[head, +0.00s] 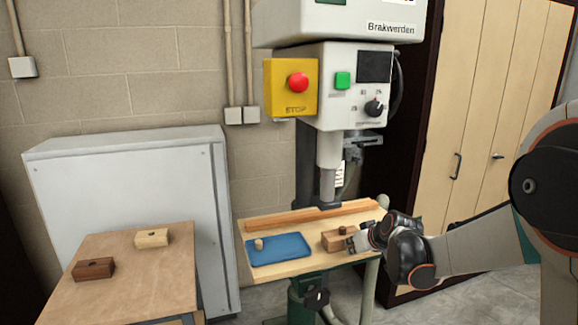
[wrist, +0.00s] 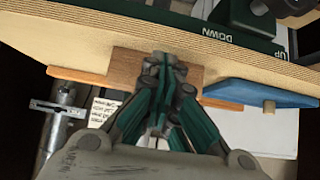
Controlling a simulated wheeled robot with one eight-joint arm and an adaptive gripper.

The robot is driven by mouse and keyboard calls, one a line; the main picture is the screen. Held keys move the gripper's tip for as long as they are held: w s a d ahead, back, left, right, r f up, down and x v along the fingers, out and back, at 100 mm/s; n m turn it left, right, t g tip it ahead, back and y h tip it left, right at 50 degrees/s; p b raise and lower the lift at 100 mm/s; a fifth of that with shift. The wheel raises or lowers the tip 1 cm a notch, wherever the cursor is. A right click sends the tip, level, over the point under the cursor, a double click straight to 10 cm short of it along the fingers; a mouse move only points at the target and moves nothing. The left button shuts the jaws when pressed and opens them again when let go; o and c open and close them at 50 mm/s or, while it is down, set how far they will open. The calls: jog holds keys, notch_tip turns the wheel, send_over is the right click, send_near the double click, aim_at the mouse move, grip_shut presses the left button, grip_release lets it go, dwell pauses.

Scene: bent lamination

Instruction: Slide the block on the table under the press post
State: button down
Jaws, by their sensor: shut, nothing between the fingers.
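The wooden block (head: 334,241) lies on the right part of the press table (head: 290,266), with a small round peg showing at its top. The grey press post (head: 328,165) hangs over the back of the table, left of and behind the block. My gripper (head: 352,243) is at the block's right side in the head view; whether it touches cannot be told. In the wrist view, my gripper (wrist: 165,60) has its fingers together and empty, in front of the block (wrist: 125,64), partly hiding it.
A long wooden bar (head: 290,218) runs along the table's back. A blue tray (head: 280,250) with a small peg (head: 259,244) lies left of the block. A side table (head: 135,270) holds a dark block (head: 93,268) and a light block (head: 152,238).

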aim_at(346, 237)
jog(key=shift+w+a, duration=0.65)
jog(key=shift+w, duration=1.35)
jog(key=shift+w+a, duration=0.65)
jog(key=shift+w, duration=1.3)
jog(key=shift+w+a, duration=0.65)
jog(key=shift+w, duration=1.35)
jog(key=shift+s+d+r, duration=0.15)
jog(key=shift+s+d, duration=0.3)
jog(key=shift+s, duration=1)
jog(key=shift+s+d+r, duration=0.2)
jog(key=shift+s+d, duration=0.3)
jog(key=shift+s, duration=0.9)
jog(key=shift+s+d+r, duration=0.15)
jog(key=shift+s+d, duration=0.3)
jog(key=shift+s, duration=1)
jog(key=s+r+m+g+h, duration=0.1)
jog(key=s+r, duration=0.4)
jog(key=s, duration=0.5)
jog(key=s+r+m, duration=0.1)
jog(key=s+r, duration=0.3)
jog(key=s, duration=0.5)
jog(key=s+d+f+h, duration=0.1)
jog(key=s, duration=0.9)
jog(key=s+d+f+m+g+h, duration=0.1)
jog(key=s, duration=1)
jog(key=shift+s+f+m, duration=0.3)
jog(key=shift+f, duration=0.05)
